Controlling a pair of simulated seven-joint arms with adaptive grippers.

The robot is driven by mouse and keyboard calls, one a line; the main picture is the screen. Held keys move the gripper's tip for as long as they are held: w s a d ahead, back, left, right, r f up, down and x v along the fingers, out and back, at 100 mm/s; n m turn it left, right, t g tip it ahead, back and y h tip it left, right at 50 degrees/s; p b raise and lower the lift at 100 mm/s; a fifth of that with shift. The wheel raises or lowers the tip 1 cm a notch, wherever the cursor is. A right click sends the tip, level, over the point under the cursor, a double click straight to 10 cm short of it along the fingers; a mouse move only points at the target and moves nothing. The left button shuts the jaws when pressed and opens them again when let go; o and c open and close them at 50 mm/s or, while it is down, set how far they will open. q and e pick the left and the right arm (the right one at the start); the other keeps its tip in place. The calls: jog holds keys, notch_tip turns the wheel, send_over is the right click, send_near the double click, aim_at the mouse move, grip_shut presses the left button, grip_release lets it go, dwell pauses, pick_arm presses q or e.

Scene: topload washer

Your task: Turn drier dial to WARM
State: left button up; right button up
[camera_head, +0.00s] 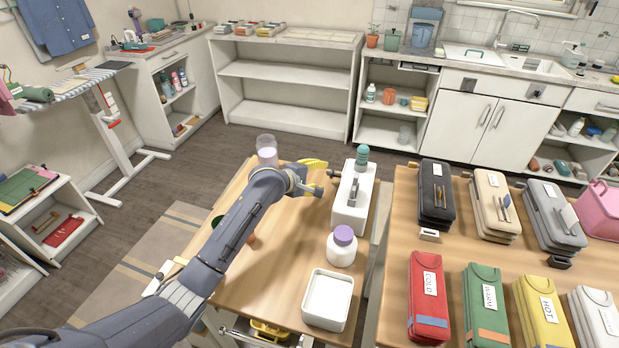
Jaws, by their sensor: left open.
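No drier dial that I can make out shows in the head view. The word WARM appears on a white label on a green pouch (487,305) lying on the right table. A red pouch (428,300) labelled COLD lies to its left and a yellow pouch (541,312) labelled HOT to its right. My left gripper (319,178) is open, with its yellow-green fingers spread above the left table. It is just left of a white box-like item (354,205) and appears empty; whether it touches that item I cannot tell. My right gripper does not show.
Black, cream and grey pouches lie at the back of the right table (390,270). Shelves and a sink counter line the far wall.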

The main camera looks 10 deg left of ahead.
pick_arm(q)
jog(key=shift+v, duration=2.25)
jog(key=shift+a, duration=0.1)
notch_tip(320, 180, up, 10)
jog(key=t+h, duration=0.1)
send_over(331, 173)
jog(key=s+a, duration=0.4)
jog(key=w+r+n, duration=0.3)
jog(key=w+r, duration=0.3)
jog(key=r, duration=0.5)
jog(key=s+a+f+m+g+y, duration=0.1)
jog(key=s+a+f+g, duration=0.1)
jog(key=s+f+g, duration=0.3)
jog(key=s+a+f+g+y, duration=0.1)
jog(key=f+g, duration=0.2)
jog(key=f, duration=0.4)
jog(key=x, duration=1.6)
jog(key=shift+a+f, duration=0.15)
jog(key=shift+f, duration=0.4)
